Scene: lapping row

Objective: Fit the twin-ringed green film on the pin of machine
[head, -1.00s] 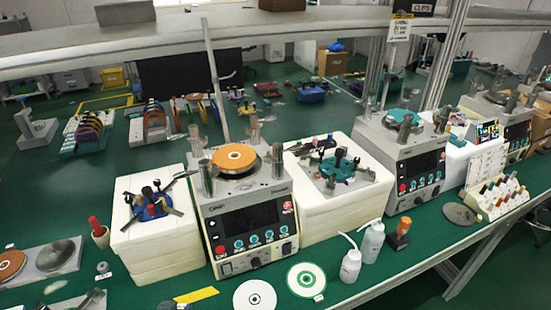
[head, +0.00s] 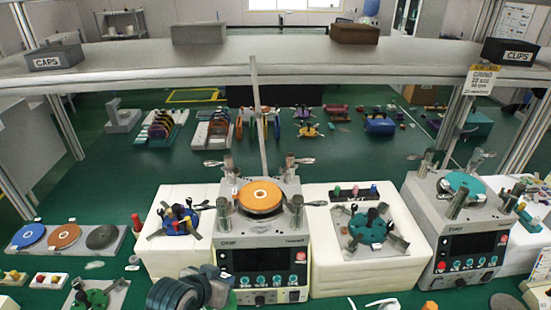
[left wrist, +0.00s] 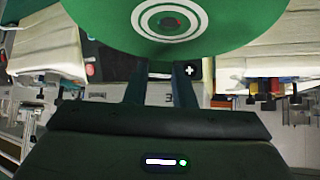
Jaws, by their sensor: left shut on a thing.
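In the left wrist view the green film (left wrist: 225,22) is a disc with two white rings and a small dark centre. My left gripper (left wrist: 160,72) is shut on its near edge; the far part is cut off by the frame. In the head view my left gripper (head: 190,292) shows low, left of the centre machine's front; the film is not visible there. The centre machine (head: 262,240) carries an orange disc (head: 248,203) with a pale centre on its top. A second machine (head: 455,235) at the right carries a teal disc (head: 458,181). My right gripper is not in view.
White foam blocks (head: 335,280) flank the centre machine, with clamp fixtures on top. Metal posts (head: 297,205) stand around the orange disc. A tray (head: 115,245) with several discs lies at the left. A shelf beam (head: 290,60) crosses behind.

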